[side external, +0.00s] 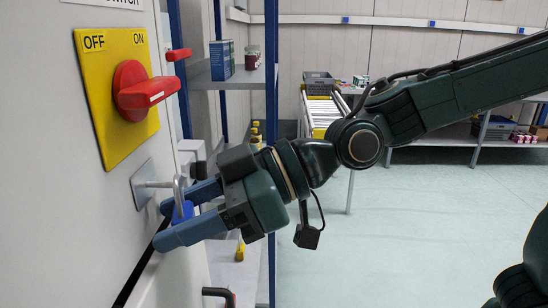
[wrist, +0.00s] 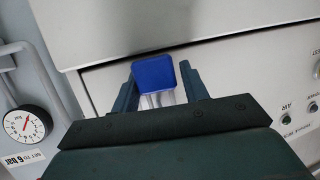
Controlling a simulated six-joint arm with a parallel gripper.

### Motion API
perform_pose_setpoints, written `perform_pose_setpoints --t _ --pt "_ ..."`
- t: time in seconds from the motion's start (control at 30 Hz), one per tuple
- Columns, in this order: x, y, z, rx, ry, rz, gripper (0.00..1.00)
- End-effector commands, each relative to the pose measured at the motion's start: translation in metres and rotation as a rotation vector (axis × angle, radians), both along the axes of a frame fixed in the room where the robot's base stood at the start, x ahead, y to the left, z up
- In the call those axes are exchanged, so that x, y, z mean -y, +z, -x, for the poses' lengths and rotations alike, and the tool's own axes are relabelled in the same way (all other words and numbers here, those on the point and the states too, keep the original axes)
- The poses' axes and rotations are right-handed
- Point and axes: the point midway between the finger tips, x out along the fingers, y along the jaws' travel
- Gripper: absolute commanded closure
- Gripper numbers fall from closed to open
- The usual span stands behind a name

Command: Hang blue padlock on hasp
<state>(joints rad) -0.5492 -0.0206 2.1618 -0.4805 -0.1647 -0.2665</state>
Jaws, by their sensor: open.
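The blue padlock (side external: 182,212) has a grey shackle and hangs upright at the outer end of the metal hasp (side external: 143,185) on the panel. Its shackle overlaps the hasp's bar in the side view; I cannot tell for sure that it is looped around it. My gripper (side external: 164,222) is open, with one blue finger on each side of the padlock's body. In the wrist view the padlock (wrist: 153,72) sits between the spread fingers of my gripper (wrist: 158,82), with a narrow gap visible. The hasp is not clearly seen there.
Above the hasp is a yellow plate (side external: 101,125) with a red rotary switch (side external: 140,92). A dark handle (side external: 219,293) is below. A blue shelf rack (side external: 271,110) stands behind my gripper. The wrist view shows a gauge (wrist: 27,124) at left. Open floor lies to the right.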

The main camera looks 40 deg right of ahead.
Motion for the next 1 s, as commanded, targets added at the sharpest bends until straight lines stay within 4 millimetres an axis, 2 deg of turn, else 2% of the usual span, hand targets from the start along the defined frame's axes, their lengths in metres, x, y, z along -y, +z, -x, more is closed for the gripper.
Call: perform_pose_setpoints --t 0.03,0.27,1.0 --pt "0.000 -0.003 -0.008 0.002 -0.014 0.005 0.37" --pt "0.012 0.002 -0.003 0.002 -0.019 0.004 0.37" --pt "0.082 0.032 0.044 0.002 -0.008 -0.001 0.37"
